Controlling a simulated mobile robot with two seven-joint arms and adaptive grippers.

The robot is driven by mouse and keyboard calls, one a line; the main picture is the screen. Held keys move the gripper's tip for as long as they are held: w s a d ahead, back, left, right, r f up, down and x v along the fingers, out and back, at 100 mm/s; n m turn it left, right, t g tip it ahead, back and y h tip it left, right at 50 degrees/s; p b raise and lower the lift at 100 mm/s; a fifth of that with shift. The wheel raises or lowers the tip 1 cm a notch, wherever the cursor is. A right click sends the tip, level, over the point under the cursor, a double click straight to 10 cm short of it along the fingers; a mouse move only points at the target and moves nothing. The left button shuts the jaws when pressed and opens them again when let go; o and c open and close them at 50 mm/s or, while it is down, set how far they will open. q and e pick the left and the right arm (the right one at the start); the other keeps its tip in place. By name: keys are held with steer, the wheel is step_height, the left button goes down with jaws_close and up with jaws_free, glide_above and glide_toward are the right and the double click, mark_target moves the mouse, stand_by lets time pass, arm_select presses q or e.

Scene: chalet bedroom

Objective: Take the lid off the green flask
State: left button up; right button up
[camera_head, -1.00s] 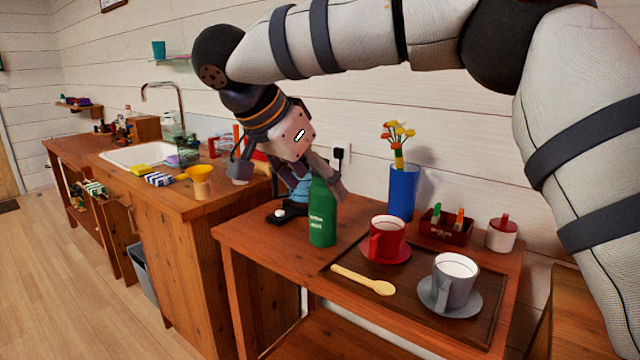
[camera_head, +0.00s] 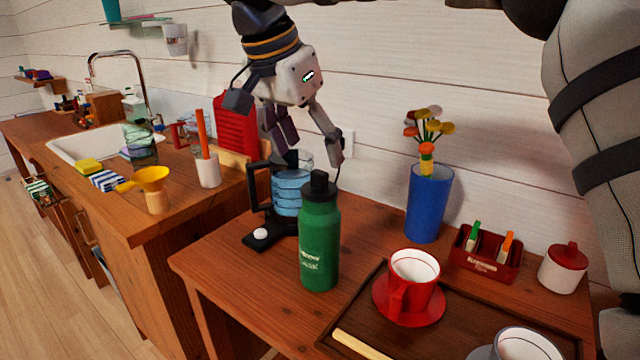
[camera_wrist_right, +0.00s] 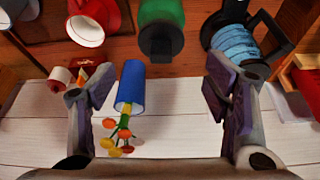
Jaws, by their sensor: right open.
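The green flask (camera_head: 319,240) stands upright on the wooden table. Its black lid (camera_head: 319,185) with a loop on top is on it. In the right wrist view the flask (camera_wrist_right: 161,14) and lid (camera_wrist_right: 160,42) show at top centre. My right gripper (camera_head: 308,150) is open and empty, pointing down, just above and apparently behind the lid. No contact with the lid shows. My left gripper is not in view.
A blender-like jug (camera_head: 291,190) stands close behind-left of the flask. A blue vase with flowers (camera_head: 426,205) is to the right. A red cup (camera_head: 412,285) on a saucer sits on a dark tray (camera_head: 352,318). The table's front-left is clear.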

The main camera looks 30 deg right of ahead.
mark_target(319, 172)
steer(key=x, duration=0.6)
steer(key=shift+w+d+f, duration=0.1)
steer(key=shift+d+f, duration=0.05)
steer(key=shift+f, duration=0.15)
steer(key=c, duration=1.1)
